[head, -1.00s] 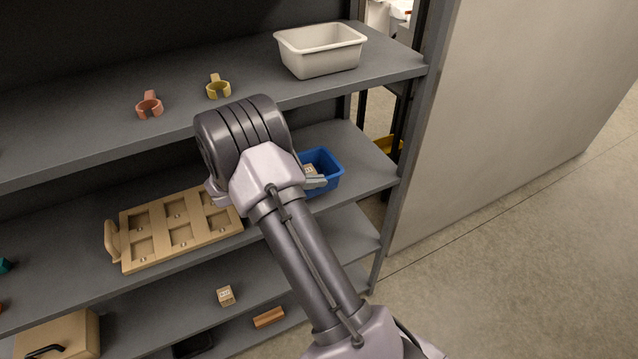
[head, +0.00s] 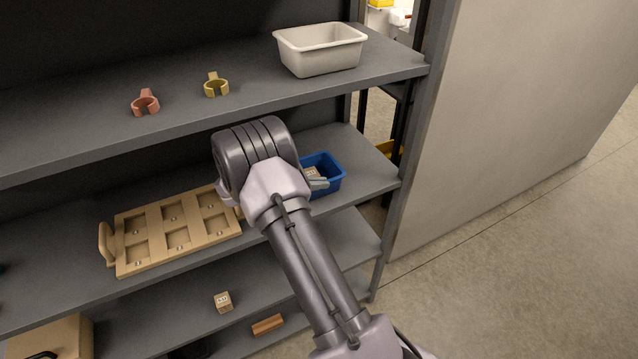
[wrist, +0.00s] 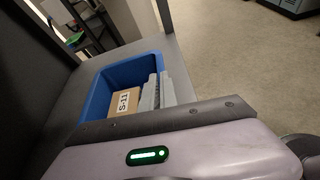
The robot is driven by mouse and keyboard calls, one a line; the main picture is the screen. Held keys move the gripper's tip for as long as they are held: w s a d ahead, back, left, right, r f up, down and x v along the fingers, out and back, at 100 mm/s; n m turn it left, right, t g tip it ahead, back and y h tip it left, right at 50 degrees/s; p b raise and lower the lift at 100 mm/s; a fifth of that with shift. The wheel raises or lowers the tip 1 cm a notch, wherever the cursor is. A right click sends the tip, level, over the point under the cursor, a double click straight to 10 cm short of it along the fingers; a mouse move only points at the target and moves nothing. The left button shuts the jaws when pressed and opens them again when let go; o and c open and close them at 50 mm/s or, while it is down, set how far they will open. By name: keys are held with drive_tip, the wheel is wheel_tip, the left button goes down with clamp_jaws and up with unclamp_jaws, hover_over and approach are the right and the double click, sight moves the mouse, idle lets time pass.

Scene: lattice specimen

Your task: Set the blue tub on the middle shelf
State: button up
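The blue tub (head: 330,184) stands at the right end of the shelf below the white bin's shelf. In the wrist view the tub (wrist: 97,99) is upright and holds a tan block marked S-11 (wrist: 124,102). My gripper (wrist: 158,90) is at one wall of the tub. Its two grey fingers are close together, one on each side of the rim, and look shut on it. In the head view my gripper (head: 317,183) shows only as a fingertip at the tub's near side. My wrist hides the rest of it and the tub's left part.
A white bin (head: 322,62), a yellow clip (head: 215,88) and a pink clip (head: 145,104) are on the shelf above. A wooden compartment tray (head: 165,262) lies left of the tub. A small block (head: 222,301) sits lower. A shelf post (head: 398,200) stands at the right.

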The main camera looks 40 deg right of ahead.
drive_tip(key=o, duration=0.4)
drive_tip(key=shift+r, duration=0.15)
drive_tip(key=p+v, duration=0.3)
drive_tip(key=v, duration=0.9)
